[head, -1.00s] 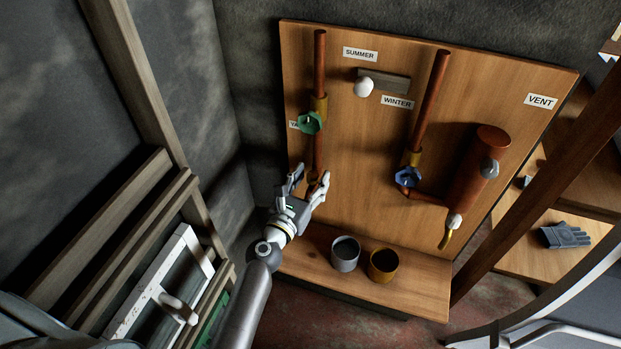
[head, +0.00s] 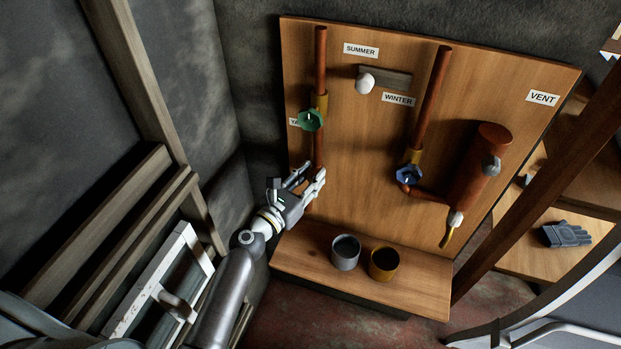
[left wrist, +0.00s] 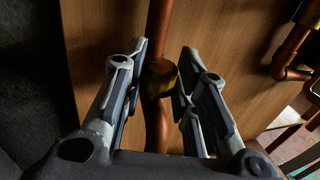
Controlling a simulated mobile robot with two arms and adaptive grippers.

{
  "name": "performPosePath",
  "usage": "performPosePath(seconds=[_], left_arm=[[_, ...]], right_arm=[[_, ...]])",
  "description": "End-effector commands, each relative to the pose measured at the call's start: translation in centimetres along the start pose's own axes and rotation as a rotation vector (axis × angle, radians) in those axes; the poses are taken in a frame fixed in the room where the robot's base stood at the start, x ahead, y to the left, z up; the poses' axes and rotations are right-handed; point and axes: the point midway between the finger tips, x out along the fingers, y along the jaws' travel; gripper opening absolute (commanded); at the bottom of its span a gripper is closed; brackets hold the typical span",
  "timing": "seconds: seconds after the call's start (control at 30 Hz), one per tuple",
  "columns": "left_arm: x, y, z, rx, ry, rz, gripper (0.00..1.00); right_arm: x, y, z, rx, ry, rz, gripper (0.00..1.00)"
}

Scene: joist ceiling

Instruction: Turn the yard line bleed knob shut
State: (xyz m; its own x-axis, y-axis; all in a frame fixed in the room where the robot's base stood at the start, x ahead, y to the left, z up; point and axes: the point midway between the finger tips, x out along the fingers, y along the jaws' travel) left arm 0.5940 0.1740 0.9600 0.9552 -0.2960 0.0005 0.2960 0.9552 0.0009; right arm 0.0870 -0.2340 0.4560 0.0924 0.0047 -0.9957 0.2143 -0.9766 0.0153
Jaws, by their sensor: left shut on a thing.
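A copper yard pipe (head: 318,147) runs down the left side of the wooden board, with a green valve handle (head: 310,120) on it beside a mostly covered label starting "YA". In the left wrist view a small round brass knob (left wrist: 160,77) sits on this pipe, between the two fingers. My left gripper (head: 311,178) is at the pipe's lower part, below the green handle, and is shut on the brass knob. In the head view the gripper hides the knob. My right gripper is not in view.
To the right are a second copper pipe (head: 432,98) with a blue handle (head: 408,176) and a copper cylinder (head: 478,180). A white ball-ended lever (head: 365,84) is near the SUMMER and WINTER labels. A grey cup (head: 346,253) and a brass cup (head: 384,264) stand on the shelf below.

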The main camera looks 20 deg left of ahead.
Motion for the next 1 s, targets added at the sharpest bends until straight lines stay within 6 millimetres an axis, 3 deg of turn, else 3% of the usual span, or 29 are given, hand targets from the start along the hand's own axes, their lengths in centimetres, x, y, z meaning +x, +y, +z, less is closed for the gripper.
performPosePath(seconds=[0.17,0.47,0.5,0.63,1.0], left_arm=[[-0.01,0.21,-0.09,0.001,0.000,-0.086,0.03],[-0.03,0.17,0.01,-0.002,0.000,-0.094,0.03],[-0.03,0.17,0.01,-0.002,0.000,-0.094,0.30],[-0.03,0.16,0.01,-0.002,0.000,-0.094,0.47],[-0.03,0.15,0.14,-0.001,0.000,-0.094,0.49]], right_arm=[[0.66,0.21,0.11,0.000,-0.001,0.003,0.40],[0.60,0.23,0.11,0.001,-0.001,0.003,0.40],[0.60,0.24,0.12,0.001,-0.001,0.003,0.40],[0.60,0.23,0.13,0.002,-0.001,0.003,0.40],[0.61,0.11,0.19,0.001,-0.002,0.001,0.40]])
